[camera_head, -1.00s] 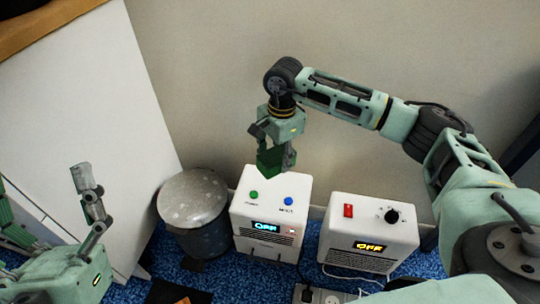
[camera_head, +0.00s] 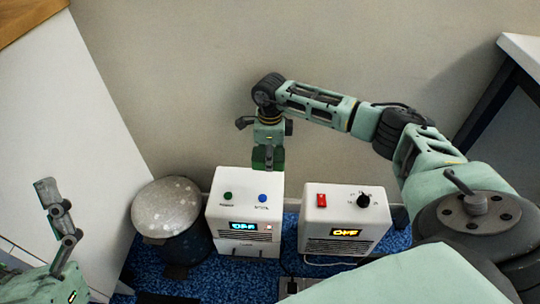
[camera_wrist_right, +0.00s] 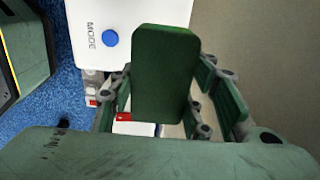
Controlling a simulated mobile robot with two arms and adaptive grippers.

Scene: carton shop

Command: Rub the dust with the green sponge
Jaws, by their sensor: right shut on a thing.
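The green sponge (camera_head: 267,159) hangs upright in my right gripper (camera_head: 268,146), just above and behind the white box with the green and blue buttons. In the right wrist view the sponge (camera_wrist_right: 165,75) is a dark green block between the fingers. Pale specks that look like dust lie on the round grey lid (camera_head: 166,205) of the bin, left of the white boxes. The sponge is apart from the lid, up and to its right. My left gripper (camera_head: 58,215) is at the left edge, with one finger in view, spread and empty; its other finger is out of frame.
The left white box (camera_head: 244,212) and a second white box with a red switch (camera_head: 345,220) stand on the blue carpet (camera_head: 150,266). A power strip (camera_head: 298,285) lies in front. A white panel (camera_head: 80,150) rises at left; a white table (camera_head: 522,50) is at right.

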